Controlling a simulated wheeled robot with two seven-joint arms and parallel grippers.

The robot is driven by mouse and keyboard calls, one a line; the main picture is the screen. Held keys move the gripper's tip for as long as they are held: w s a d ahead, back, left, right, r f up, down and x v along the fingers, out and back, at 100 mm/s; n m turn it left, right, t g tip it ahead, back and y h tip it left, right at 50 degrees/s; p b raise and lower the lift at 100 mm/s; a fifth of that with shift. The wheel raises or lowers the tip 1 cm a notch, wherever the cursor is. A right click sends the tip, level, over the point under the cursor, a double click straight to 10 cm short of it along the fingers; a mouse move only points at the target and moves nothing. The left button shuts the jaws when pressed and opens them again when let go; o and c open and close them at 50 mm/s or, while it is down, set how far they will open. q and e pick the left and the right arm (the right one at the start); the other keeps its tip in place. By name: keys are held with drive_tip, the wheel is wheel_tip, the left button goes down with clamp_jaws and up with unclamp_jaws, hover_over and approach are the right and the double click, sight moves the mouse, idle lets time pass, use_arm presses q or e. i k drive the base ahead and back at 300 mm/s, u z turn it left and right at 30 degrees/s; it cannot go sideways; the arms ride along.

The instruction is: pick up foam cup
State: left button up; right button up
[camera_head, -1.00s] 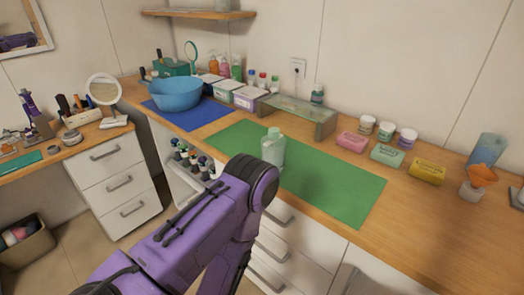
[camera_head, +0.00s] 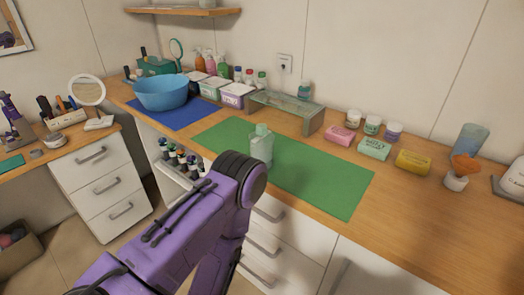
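No thing is plainly marked as the foam cup. Two cup-like things stand at the right of the wooden counter: a translucent blue tumbler (camera_head: 472,140) and, in front of it, a small white cup (camera_head: 455,182) with an orange piece (camera_head: 465,165) on top. Both stand upright, with no gripper near them. A purple arm of mine rises from the bottom left to a dark joint beside a pale green bottle (camera_head: 261,146). Neither of my grippers shows.
The bottle stands on a green mat (camera_head: 325,186). A blue bowl (camera_head: 161,94) stands on a blue mat at the left. A glass-topped riser (camera_head: 287,107) stands behind the green mat.

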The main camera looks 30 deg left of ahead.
sight(264, 152)
drive_tip(key=u, duration=0.05)
drive_tip(key=k, duration=0.5)
drive_tip(key=u, duration=2.1)
drive_tip(key=i, duration=1.55)
drive_tip(key=z, duration=2.3)
